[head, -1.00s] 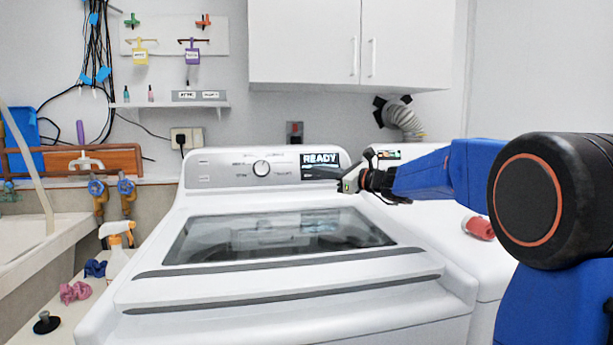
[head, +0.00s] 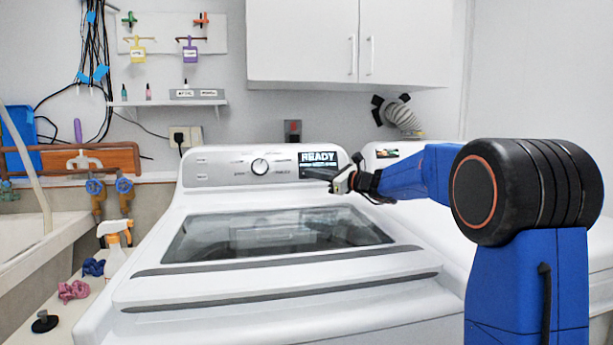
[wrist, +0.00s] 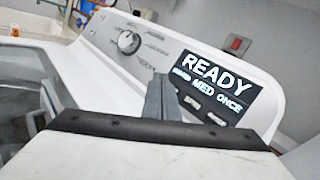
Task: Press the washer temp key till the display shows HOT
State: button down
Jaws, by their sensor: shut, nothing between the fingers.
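The white washer (head: 270,285) has a grey control panel (head: 215,172) along its back with a round knob (head: 260,166). The dark display (head: 330,159) at the panel's right reads READY. In the wrist view the display (wrist: 250,93) has a second line ending in MED ONCE; its first word is too blurred to read. Several small keys (wrist: 192,102) sit below that line, their labels unreadable. My gripper (head: 308,173) is shut and empty, its tip at the display's lower left. In the wrist view the gripper (wrist: 163,82) hides part of the panel there; I cannot tell whether it touches.
The washer's glass lid (head: 275,234) is closed below the arm. A second white machine (head: 445,215) stands at the right behind my arm. A red wall switch (head: 292,130) is above the panel.

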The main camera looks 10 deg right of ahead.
jog(key=shift+w+f, duration=0.25)
jog(key=shift+w, duration=0.55)
jog(key=shift+w, duration=0.1)
dwell(1.5)
jog(key=shift+w+f, duration=0.15)
jog(key=shift+w, duration=0.15)
jog(key=shift+w+f, duration=0.1)
jog(key=shift+w, duration=0.15)
dwell(0.7)
jog(key=shift+s, duration=0.1)
dwell(0.3)
jog(key=shift+s+r, duration=0.25)
jog(key=shift+s, duration=0.35)
jog(key=shift+s+r, duration=0.3)
jog(key=shift+s, duration=0.5)
jog(key=shift+s+r, duration=0.25)
jog(key=shift+s, duration=0.5)
jog(key=shift+s+r, duration=0.3)
jog(key=shift+s, duration=0.5)
